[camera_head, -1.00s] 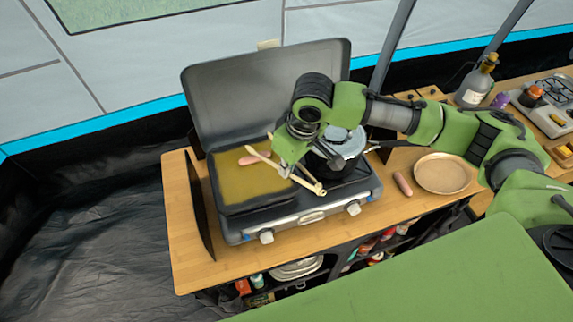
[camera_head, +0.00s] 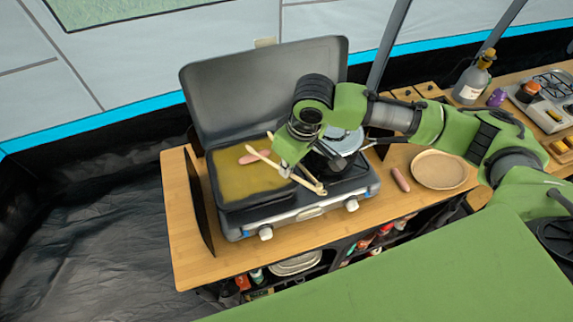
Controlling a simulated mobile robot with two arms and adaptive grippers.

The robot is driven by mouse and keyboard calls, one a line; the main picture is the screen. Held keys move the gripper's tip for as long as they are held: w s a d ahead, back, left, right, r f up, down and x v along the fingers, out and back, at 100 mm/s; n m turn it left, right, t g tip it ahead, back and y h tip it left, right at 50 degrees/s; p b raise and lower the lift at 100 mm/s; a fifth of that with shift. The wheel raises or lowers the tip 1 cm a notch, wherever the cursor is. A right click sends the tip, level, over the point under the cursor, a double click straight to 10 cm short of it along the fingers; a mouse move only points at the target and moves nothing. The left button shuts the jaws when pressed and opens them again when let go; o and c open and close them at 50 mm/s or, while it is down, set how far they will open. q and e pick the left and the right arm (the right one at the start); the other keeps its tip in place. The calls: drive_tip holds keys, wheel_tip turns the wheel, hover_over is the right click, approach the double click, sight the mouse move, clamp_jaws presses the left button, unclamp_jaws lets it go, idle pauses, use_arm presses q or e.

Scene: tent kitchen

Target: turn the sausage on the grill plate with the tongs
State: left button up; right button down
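A pink sausage (camera_head: 254,157) lies on the yellowish grill plate (camera_head: 245,185) on the left half of the open camping stove. The wooden tongs (camera_head: 285,170) reach over the grill plate from the right. One tip is close to the sausage; I cannot tell whether it touches. My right gripper (camera_head: 290,165) comes in from the right and is at the tongs, at the right edge of the plate. Its fingers are largely hidden by its own wrist, but the tongs move with it and appear held. My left gripper is not in view.
The raised stove lid (camera_head: 265,85) stands behind the plate. A pan (camera_head: 340,145) is on the right burner, partly behind my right arm. A second sausage (camera_head: 400,179) and a round plate (camera_head: 439,169) are on the wooden counter to the right. A bottle (camera_head: 473,80) stands farther right.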

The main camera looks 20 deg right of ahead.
drive_tip(key=shift+s, duration=0.3)
idle(0.4)
drive_tip(key=shift+w+a+v, duration=0.15)
drive_tip(key=shift+w+v, duration=0.05)
drive_tip(key=shift+v, duration=0.95)
drive_tip(key=shift+w+a+v, duration=0.15)
drive_tip(key=shift+w+v, duration=0.05)
drive_tip(key=shift+v, duration=1)
drive_tip(key=shift+w+a+v, duration=0.15)
drive_tip(key=shift+w+v, duration=0.05)
drive_tip(key=shift+v, duration=0.95)
